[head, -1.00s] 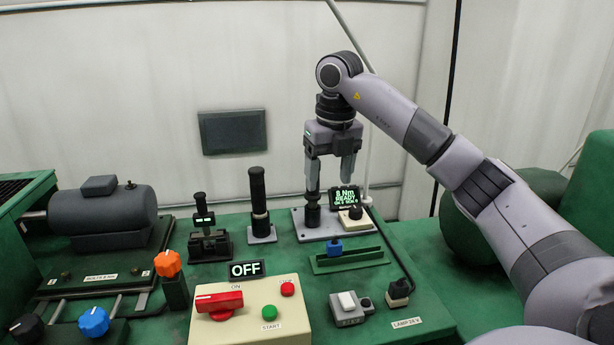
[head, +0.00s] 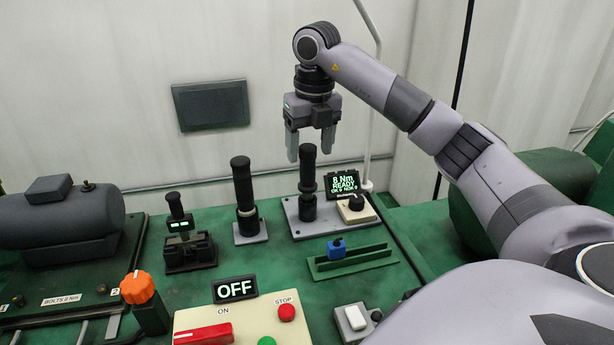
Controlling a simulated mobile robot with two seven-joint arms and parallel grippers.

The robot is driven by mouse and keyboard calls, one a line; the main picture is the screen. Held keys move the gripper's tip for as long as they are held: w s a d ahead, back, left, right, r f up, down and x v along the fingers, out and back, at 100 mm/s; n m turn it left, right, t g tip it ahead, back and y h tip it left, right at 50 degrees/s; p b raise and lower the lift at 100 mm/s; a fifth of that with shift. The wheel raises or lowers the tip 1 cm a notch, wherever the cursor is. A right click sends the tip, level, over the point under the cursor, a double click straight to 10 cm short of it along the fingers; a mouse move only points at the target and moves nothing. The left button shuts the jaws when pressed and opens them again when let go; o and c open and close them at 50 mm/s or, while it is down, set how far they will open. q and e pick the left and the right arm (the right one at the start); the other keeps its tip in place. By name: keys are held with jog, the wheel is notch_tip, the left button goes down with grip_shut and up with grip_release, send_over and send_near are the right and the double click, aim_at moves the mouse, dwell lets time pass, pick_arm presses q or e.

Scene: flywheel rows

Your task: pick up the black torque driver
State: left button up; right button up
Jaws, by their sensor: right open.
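A black upright driver-like tool (head: 307,187) with a ringed collar stands on a grey plate (head: 332,222), beside a screen (head: 342,184) reading "8 Nm READY". I take it to be the torque driver. My right gripper (head: 311,152) is open and empty, fingers pointing down. Its fingertips appear on either side of the tool's top in the head view; I cannot tell whether they are at the same depth or touching it. My left gripper is out of view.
A taller black handle (head: 243,188) and a short black tool with green lights (head: 176,214) stand to the left. A green rail with a blue block (head: 336,249) and a switch box (head: 238,325) lie in front. A grey motor (head: 60,217) is far left.

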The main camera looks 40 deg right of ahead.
aim_at(308, 166)
jog(key=f, duration=0.3)
jog(key=shift+s+a+f, duration=0.1)
jog(key=shift+a+f, duration=0.15)
jog(key=shift+f, duration=0.6)
jog(key=shift+r, duration=0.1)
grip_shut()
notch_tip(308, 166, up, 9)
jog(key=shift+f+p, duration=0.1)
jog(key=shift+p, duration=0.6)
jog(key=shift+r, duration=0.6)
